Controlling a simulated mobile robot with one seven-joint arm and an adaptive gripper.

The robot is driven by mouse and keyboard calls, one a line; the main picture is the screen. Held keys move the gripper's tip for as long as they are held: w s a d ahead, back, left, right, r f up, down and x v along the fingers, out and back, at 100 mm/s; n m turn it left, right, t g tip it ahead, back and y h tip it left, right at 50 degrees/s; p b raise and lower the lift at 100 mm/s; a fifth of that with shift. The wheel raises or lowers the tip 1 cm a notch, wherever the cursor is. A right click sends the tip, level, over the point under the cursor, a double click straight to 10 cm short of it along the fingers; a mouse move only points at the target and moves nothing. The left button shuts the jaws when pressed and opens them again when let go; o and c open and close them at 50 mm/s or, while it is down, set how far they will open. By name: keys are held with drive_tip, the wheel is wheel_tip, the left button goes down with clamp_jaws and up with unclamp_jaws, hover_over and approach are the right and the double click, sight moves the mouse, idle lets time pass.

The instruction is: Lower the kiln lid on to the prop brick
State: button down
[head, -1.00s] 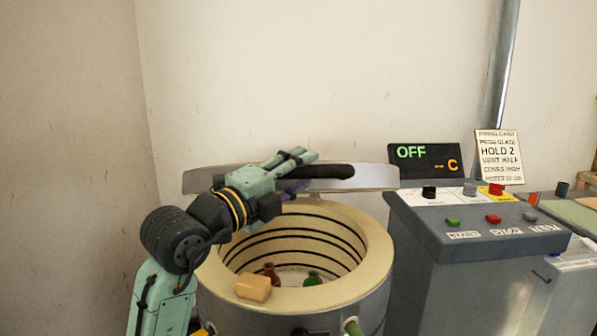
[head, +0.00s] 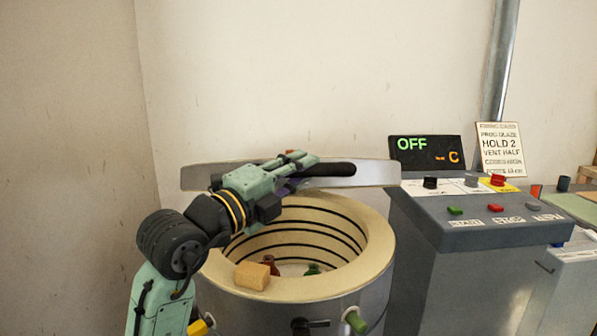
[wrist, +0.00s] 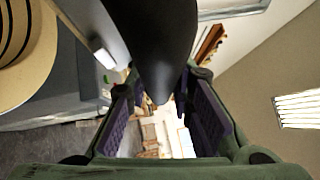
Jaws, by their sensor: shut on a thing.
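The kiln lid (head: 375,174) is a grey disc seen nearly edge-on, raised above the back of the round kiln (head: 375,250). Its black handle (head: 335,169) sticks out toward the front. My gripper (head: 300,164) is shut on the handle. In the wrist view the dark handle (wrist: 155,50) runs between the purple-padded fingers (wrist: 160,110). The prop brick (head: 252,275), a tan block, sits on the front left of the kiln rim, below and apart from the lid. My arm hides the left part of the lid and rim.
Inside the kiln are a brown pot (head: 270,264) and a green pot (head: 313,269). A grey control box (head: 470,235) stands close at the right, with a display (head: 432,152) reading OFF and a firing card (head: 500,150) behind. A wall stands behind the kiln.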

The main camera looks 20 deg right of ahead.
drive_tip(key=s+a+f+m+h+b, duration=0.1)
drive_tip(key=s+f+m+h+b, duration=0.1)
drive_tip(key=f+b, duration=1.8)
drive_tip(key=shift+s+a+m+h+b, duration=0.15)
drive_tip(key=shift+s+m+h+b, duration=0.25)
drive_tip(key=shift+s+b, duration=0.8)
drive_tip(key=shift+r, duration=0.1)
drive_tip(key=c, duration=1.4)
unclamp_jaws()
drive_tip(key=shift+s+a, duration=0.1)
drive_tip(key=v, duration=1.1)
drive_tip(key=shift+s+a, duration=0.2)
drive_tip(key=shift+a, duration=0.15)
